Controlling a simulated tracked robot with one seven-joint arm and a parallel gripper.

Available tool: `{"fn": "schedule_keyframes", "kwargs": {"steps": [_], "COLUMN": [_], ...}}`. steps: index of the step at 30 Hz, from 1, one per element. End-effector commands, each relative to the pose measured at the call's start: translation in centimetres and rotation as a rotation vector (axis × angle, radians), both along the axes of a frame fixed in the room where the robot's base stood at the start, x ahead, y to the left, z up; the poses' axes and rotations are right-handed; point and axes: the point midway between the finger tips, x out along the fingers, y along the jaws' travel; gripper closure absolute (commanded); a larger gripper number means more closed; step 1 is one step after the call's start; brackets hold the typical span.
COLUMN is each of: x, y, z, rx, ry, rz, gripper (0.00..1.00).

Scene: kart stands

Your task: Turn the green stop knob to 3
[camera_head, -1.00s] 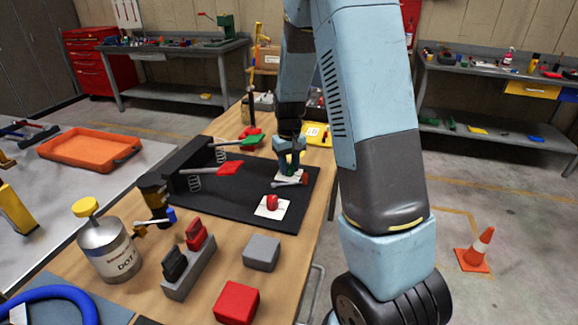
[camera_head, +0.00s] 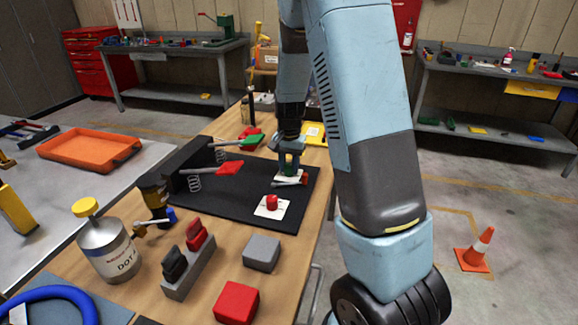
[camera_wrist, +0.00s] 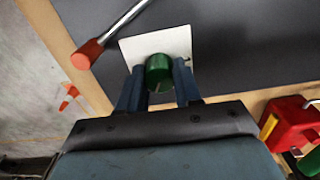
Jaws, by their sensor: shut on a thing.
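The green stop knob (camera_wrist: 159,72) sits on a white square plate (camera_wrist: 140,48) in the wrist view. My gripper (camera_wrist: 158,82) is shut on the green knob, one finger on each side of it. In the head view my gripper (camera_head: 288,165) points down over the white plate (camera_head: 291,178) on the black board. The knob is mostly hidden by the fingers there. Any numbers on the plate are too small to read, so the knob's setting cannot be told.
A red knob (camera_head: 271,202) on its own white plate stands nearer on the black board (camera_head: 240,205). A grey lever with a red end (camera_wrist: 88,54) lies close beside the green knob's plate. Levers with red (camera_head: 231,168) and green (camera_head: 252,139) handles stick out at the left.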

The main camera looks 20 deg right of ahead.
Motion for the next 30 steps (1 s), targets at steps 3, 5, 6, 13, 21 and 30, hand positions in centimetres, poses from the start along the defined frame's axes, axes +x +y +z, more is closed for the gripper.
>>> {"fn": "schedule_keyframes", "kwargs": {"steps": [3,5,6,13,21,30], "x": [0.08,0.09,0.09,0.10,0.09,0.04], "y": [0.06,0.07,0.07,0.09,0.08,0.03], "z": [0.06,0.06,0.06,0.06,0.06,0.02], "rx": [0.000,0.000,0.000,0.000,0.000,0.000], "ry": [-0.003,-0.003,-0.003,-0.003,-0.003,-0.001], "rz": [-0.022,-0.029,-0.033,-0.036,-0.035,-0.036], "gripper": [0.97,0.97,0.97,0.97,0.56,0.41]}}
